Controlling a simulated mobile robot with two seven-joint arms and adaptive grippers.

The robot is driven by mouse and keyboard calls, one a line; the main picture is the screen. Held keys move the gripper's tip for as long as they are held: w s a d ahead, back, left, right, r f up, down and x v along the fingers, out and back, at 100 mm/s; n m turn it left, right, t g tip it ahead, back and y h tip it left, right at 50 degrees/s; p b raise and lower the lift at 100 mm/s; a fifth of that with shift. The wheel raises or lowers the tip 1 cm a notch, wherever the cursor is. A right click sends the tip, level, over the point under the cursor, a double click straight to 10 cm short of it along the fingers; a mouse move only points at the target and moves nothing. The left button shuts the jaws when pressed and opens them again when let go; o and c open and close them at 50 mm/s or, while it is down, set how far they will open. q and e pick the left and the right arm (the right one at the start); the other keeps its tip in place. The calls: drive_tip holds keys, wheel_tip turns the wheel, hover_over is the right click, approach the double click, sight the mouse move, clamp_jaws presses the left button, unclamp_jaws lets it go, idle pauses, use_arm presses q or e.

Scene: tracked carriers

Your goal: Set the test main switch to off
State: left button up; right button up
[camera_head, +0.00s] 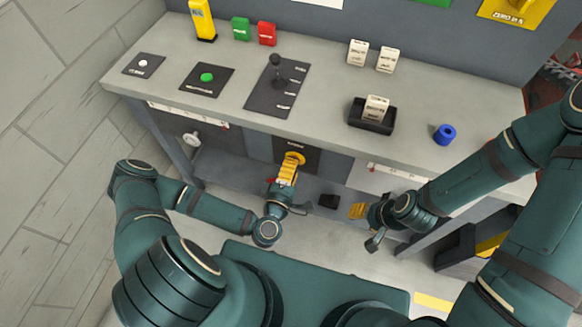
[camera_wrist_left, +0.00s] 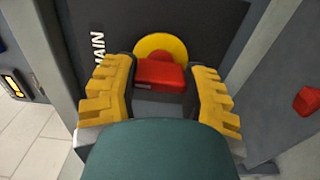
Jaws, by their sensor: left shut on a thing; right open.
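The main switch has a red handle (camera_wrist_left: 160,76) on a yellow disc (camera_wrist_left: 160,45), on a dark panel (camera_wrist_left: 210,22) lettered "MAIN" in the left wrist view. In the head view its yellow disc (camera_head: 295,157) shows low on the front of the bench. My left gripper (camera_wrist_left: 160,92) has its yellow fingers on both sides of the red handle and is shut on it. Its fingers partly cover the switch in the head view. The handle's set position cannot be read. My right gripper (camera_head: 366,226) is open and empty in front of the bench, right of the switch.
The bench top (camera_head: 320,100) carries a lever plate (camera_head: 262,100), a green button plate (camera_head: 220,82), a black tray (camera_head: 360,118) and a blue cylinder (camera_head: 444,134). A red part (camera_wrist_left: 307,100) shows right in the left wrist view. Floor is clear at left.

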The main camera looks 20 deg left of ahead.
sight(292, 147)
use_arm(q)
drive_tip(key=o, duration=1.2)
wheel_tip(292, 147, up, 9)
drive_tip(key=shift+r, duration=0.65)
drive_tip(key=shift+w, duration=0.25)
drive_tip(key=shift+f, duration=0.15)
